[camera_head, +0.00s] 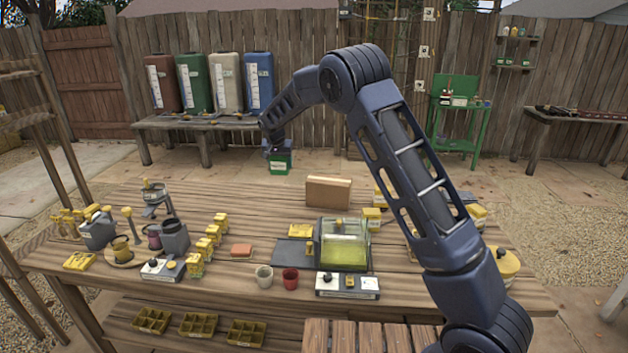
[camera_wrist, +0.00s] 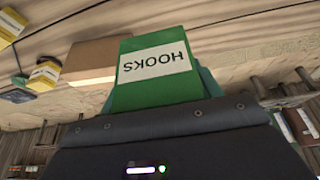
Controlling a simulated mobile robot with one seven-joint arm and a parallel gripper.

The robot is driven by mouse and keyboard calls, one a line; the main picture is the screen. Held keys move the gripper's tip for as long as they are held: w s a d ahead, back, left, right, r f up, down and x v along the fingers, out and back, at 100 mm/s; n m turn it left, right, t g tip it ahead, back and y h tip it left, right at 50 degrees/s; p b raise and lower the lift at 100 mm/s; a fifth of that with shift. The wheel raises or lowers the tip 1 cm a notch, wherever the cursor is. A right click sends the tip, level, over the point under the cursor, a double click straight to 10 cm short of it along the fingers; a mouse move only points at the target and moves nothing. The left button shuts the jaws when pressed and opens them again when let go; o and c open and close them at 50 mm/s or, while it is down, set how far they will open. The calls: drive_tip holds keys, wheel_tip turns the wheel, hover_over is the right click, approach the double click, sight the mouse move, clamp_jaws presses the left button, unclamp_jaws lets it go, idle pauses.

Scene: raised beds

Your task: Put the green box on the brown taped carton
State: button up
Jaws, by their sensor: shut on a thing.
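The green box (camera_head: 280,163) hangs under my gripper (camera_head: 277,149), above the far edge of the wooden table in the head view. In the wrist view the green box (camera_wrist: 155,85) has a white label reading HOOKS, seen upside down. My gripper is shut on it; the fingertips are mostly hidden. The brown taped carton (camera_head: 328,191) stands on the table near its far side, to the right of the box in the head view and apart from it. The carton (camera_wrist: 92,62) also shows behind the green box in the wrist view.
Yellow boxes (camera_head: 372,218) and a clear-lidded case (camera_head: 343,245) stand in front and to the right of the carton. Cups, grey pots and more yellow boxes crowd the left and front of the table (camera_head: 245,205). The table left of the carton is clear.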

wheel_tip(320, 180, up, 11)
hover_over(330, 177)
drive_tip(key=s, duration=0.2)
drive_tip(key=f, duration=1.9)
drive_tip(key=shift+w+a+f, duration=0.1)
drive_tip(key=shift+w+f, duration=0.15)
drive_tip(key=shift+f, duration=0.1)
drive_tip(key=o, duration=1)
drive_tip(key=shift+f, duration=0.1)
